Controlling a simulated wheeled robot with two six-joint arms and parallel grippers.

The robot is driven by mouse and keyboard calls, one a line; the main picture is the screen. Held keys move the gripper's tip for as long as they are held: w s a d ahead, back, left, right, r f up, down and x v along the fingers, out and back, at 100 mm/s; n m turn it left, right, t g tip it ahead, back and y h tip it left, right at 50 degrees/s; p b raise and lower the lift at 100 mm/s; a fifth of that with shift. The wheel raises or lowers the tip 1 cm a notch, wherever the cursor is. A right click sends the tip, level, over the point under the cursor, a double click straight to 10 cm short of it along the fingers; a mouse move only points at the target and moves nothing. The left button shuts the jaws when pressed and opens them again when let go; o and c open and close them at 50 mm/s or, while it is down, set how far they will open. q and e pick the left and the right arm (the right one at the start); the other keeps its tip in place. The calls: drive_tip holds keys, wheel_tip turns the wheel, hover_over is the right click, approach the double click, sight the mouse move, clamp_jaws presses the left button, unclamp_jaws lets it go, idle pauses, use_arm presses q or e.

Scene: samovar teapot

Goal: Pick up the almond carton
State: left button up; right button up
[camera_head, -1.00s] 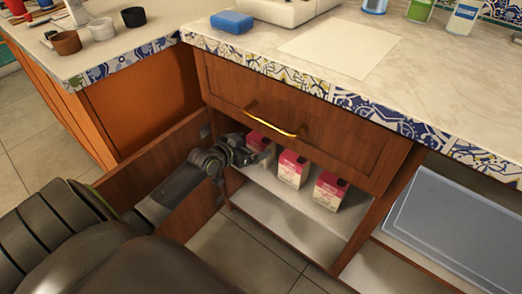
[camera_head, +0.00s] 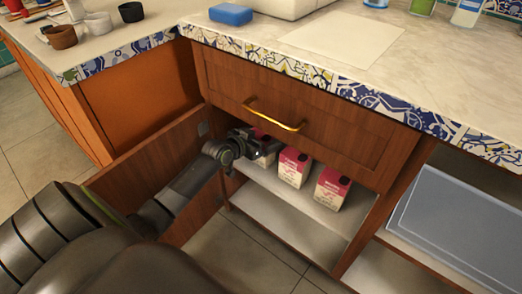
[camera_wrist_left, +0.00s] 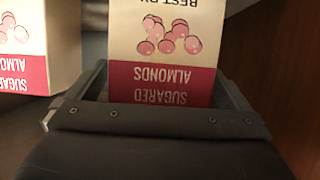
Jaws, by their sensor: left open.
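The almond carton, white with a magenta band reading "SUGARED ALMONDS", fills the middle of the left wrist view (camera_wrist_left: 168,25), upside down in the picture. In the head view it is largely hidden behind my left gripper (camera_head: 266,151), on the upper shelf at the left of the open cabinet. In the left wrist view the open jaws (camera_wrist_left: 160,92) have one finger on each side of the carton's banded end. I cannot tell whether they touch it. My right gripper is not in view.
Two similar pink and white cartons, a middle one (camera_head: 293,168) and a right one (camera_head: 331,188), stand on the same shelf (camera_head: 285,190). A drawer with a brass handle (camera_head: 272,116) is above. The open cabinet door (camera_head: 150,173) stands to the left.

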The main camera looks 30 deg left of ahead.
use_arm(q)
drive_tip(key=shift+w, duration=0.15)
drive_tip(key=c, duration=1.1)
drive_tip(key=shift+c, duration=0.4)
drive_tip(key=shift+r, duration=0.15)
